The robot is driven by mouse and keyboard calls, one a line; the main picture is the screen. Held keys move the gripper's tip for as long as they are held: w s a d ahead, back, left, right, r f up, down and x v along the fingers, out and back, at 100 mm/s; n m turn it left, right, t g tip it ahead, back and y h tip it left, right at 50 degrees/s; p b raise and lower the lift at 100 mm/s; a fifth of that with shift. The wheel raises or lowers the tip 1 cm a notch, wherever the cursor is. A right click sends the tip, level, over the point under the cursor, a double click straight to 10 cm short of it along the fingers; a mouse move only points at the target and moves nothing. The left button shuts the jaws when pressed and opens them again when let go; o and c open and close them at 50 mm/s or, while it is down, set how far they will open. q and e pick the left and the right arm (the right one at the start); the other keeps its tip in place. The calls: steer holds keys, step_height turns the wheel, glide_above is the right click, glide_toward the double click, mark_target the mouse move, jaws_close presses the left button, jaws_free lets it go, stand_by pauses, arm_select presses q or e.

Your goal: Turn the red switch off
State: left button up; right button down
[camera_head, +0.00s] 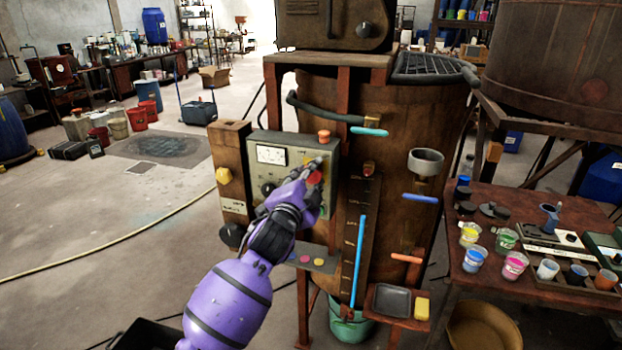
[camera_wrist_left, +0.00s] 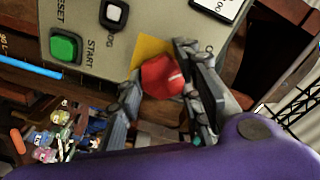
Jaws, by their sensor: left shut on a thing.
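The red switch (camera_wrist_left: 163,77) is a round red knob with a light line on its face, set on a yellow plate (camera_wrist_left: 152,48). It sits on the grey control panel (camera_head: 292,143) on the front of the brown vat (camera_head: 395,215). My left gripper (camera_head: 308,176) reaches up to the panel, shut on the red switch. In the left wrist view one finger lies on each side of the knob. In the head view the gripper hides part of the knob (camera_head: 315,178). My right gripper is not in view.
A green START button (camera_wrist_left: 66,46) and another knob (camera_wrist_left: 114,13) sit near the switch. A paint table (camera_head: 475,205) stands right.

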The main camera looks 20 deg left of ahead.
arm_select(q)
steer(key=shift+d+f+n, duration=0.15)
steer(key=shift+f+n, duration=0.25)
steer(key=shift+f, duration=0.05)
steer(key=o, duration=1.1)
steer(key=shift+r, duration=0.2)
steer(key=s, duration=1.2)
